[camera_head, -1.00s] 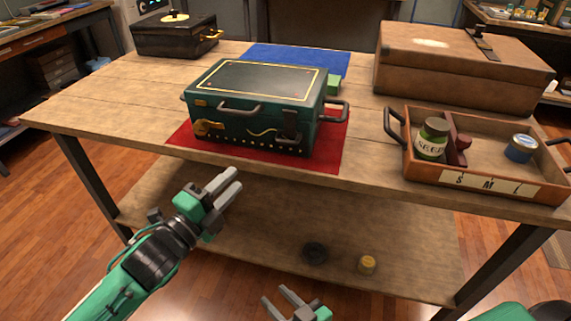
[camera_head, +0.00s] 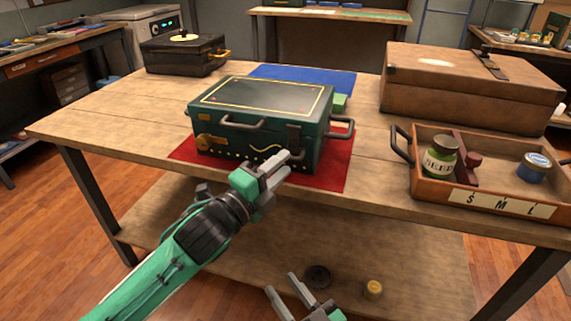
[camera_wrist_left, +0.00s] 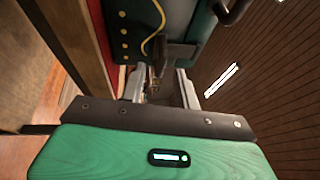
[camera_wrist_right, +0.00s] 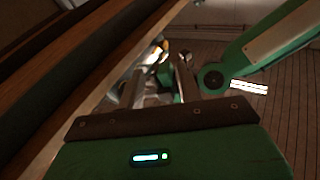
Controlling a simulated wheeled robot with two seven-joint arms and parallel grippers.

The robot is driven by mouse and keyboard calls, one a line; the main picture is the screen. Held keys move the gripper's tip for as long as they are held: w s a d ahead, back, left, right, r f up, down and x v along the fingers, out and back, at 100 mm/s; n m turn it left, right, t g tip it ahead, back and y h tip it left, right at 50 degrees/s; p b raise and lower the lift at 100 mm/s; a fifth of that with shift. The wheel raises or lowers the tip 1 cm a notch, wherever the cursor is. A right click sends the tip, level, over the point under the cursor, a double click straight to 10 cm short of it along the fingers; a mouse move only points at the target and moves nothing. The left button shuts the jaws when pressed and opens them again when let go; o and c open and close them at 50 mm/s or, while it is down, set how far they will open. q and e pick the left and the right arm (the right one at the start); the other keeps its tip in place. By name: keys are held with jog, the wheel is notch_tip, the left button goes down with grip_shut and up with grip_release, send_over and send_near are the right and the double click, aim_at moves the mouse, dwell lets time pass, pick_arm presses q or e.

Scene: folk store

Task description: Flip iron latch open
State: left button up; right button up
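A dark green box (camera_head: 262,98) with gold trim and a closed lid stands on a red mat (camera_head: 338,175) on the wooden table. A dark iron latch (camera_head: 293,136) is on the right part of its front, and a brass latch (camera_head: 210,142) is on the left part. My left gripper (camera_head: 281,163) is open in front of the box, just below the iron latch. In the left wrist view the iron latch (camera_wrist_left: 172,57) appears ahead of the spread fingers; contact cannot be told. My right gripper (camera_head: 281,286) is open and empty, low in front of the table.
A wooden tray (camera_head: 430,185) with jars stands to the right, a brown case (camera_head: 455,88) behind it. A black box (camera_head: 180,60) is at the back left, and a blue mat (camera_head: 330,82) lies behind the green box. A lower shelf (camera_head: 420,270) is under the tabletop.

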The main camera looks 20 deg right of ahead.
aim_at(292, 144)
pick_arm(q)
jog(key=shift+x, duration=1.1)
pick_arm(e)
jog(key=shift+w+d+r+t, duration=0.1)
jog(key=shift+d+r+t, duration=0.1)
jog(key=shift+r+t, duration=0.4)
jog(key=shift+r, duration=0.1)
pick_arm(q)
grip_shut()
